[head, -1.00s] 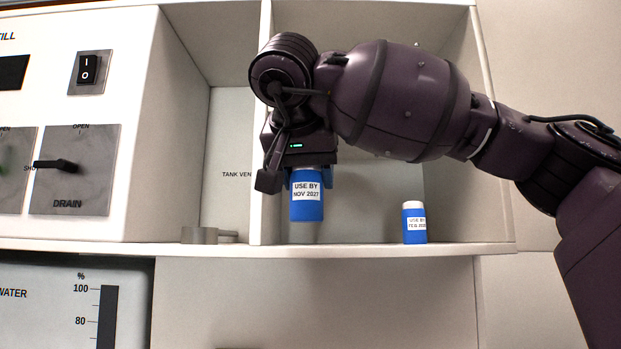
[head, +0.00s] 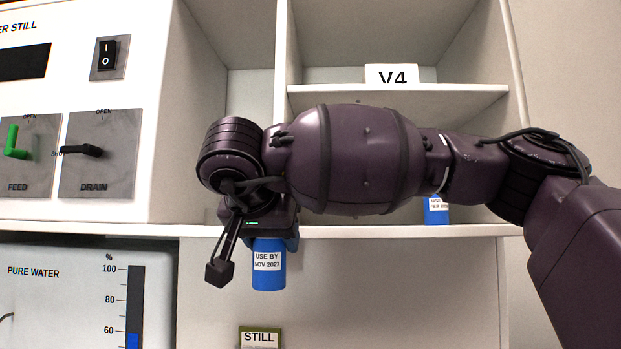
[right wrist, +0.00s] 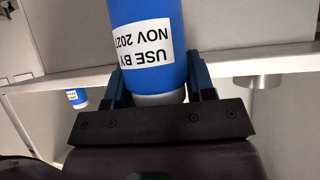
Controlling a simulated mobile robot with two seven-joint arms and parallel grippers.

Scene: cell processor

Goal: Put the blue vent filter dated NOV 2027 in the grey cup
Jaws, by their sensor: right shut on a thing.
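The blue vent filter labelled USE BY NOV 2027 (head: 268,274) hangs below my right gripper (head: 268,238), which is shut on its upper end. In the head view it appears just below the shelf's front edge. The right wrist view shows the filter (right wrist: 152,60) between both fingers (right wrist: 158,85). The grey cup (right wrist: 258,82) shows partly in the right wrist view, at the right by the shelf edge, apart from the filter. In the head view the cup is hidden behind my right gripper and wrist. My left gripper is not in view.
A second blue filter (head: 437,212) stands on the shelf (head: 340,231), partly behind my arm; its label seems to read FEB. A V4 sign (head: 391,76) stands on the upper shelf. The still's panel with its FEED lever (head: 16,143) and DRAIN lever (head: 84,150) is left.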

